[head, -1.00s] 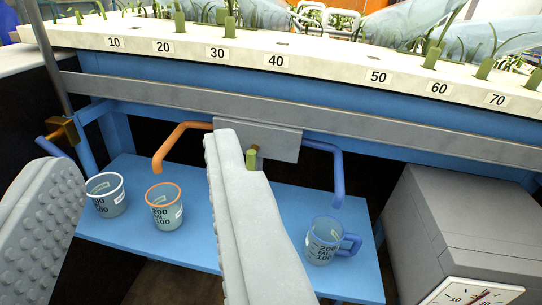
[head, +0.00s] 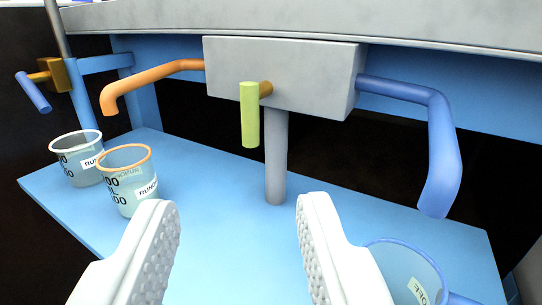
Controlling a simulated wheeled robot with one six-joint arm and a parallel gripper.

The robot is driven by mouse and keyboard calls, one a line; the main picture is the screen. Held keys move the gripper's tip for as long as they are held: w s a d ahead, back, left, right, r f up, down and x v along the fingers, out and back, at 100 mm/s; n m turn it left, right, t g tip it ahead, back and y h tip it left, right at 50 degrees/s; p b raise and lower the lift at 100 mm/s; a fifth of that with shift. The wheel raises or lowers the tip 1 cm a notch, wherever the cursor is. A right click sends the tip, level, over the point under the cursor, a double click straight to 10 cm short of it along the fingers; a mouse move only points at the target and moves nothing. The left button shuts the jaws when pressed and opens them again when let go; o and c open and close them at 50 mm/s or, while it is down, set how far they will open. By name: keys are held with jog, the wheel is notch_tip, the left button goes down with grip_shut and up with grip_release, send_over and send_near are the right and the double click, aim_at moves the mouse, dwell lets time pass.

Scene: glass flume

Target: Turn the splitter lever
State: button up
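The splitter is a grey box (head: 310,75) under the flume, with an orange spout (head: 150,82) on its left and a blue spout (head: 438,135) on its right. Its green lever (head: 250,116) hangs straight down from a brass stem on the box's front. My gripper (head: 238,205) is open and empty. Its two pale, studded fingers are spread wide below and in front of the lever, one to each side of it, and do not touch it.
An orange-rimmed beaker (head: 128,185) and a grey-rimmed beaker (head: 78,160) stand at the left of the blue shelf (head: 225,215). A blue-rimmed beaker (head: 405,280) is at lower right, partly cut off. A blue-handled brass valve (head: 50,78) is at far left. A grey post (head: 277,160) stands behind the lever.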

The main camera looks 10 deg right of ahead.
aim_at(251, 106)
jog(key=w, duration=0.5)
jog(key=w+f, duration=0.1)
jog(key=w, duration=1.1)
jog(key=shift+w+d+f, duration=0.15)
jog(key=shift+w+d, duration=0.05)
jog(key=shift+d, duration=0.2)
jog(key=shift+c, duration=0.2)
grip_shut()
